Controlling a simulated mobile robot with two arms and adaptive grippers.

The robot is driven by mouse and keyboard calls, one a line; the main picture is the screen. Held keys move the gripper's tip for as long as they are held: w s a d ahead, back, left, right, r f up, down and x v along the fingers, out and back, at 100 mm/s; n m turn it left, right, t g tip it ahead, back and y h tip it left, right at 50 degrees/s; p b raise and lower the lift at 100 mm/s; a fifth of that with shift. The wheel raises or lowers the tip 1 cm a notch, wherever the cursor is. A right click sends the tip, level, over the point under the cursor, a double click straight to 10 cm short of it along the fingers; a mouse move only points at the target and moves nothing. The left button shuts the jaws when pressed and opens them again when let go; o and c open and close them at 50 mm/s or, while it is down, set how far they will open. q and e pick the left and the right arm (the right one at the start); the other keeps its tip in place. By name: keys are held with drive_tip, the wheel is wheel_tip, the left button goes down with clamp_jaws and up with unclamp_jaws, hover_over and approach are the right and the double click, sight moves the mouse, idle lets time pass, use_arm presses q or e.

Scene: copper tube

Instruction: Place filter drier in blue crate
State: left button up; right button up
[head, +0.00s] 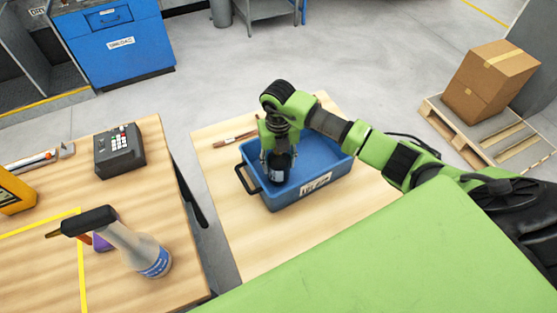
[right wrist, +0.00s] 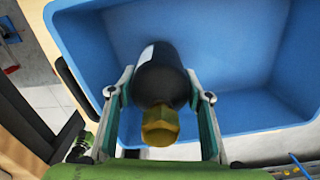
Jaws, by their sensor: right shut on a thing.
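The filter drier (head: 277,171) is a dark cylinder with a pale label. In the right wrist view the filter drier (right wrist: 162,78) shows a brass hex fitting at its near end. My right gripper (head: 277,160) is shut on it, with a finger on each side of the body. The blue crate (head: 330,180) stands on the right wooden table, with a label on its front and a dark handle at its left. The filter drier is over the left part of the crate; whether it touches the crate floor I cannot tell. My left gripper is not in view.
A copper-coloured tube (head: 236,139) lies behind the crate. The left table holds a spray bottle (head: 137,247), a dark keypad device (head: 119,151) and a yellow item (head: 14,194). A gap separates the tables. A cardboard box (head: 491,80) sits on a pallet.

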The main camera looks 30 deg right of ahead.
drive_tip(key=o, duration=1.6)
wheel_tip(320, 180, up, 12)
drive_tip(key=b, duration=0.2)
drive_tip(key=shift+r+b, duration=0.1)
drive_tip(key=shift+b, duration=0.25)
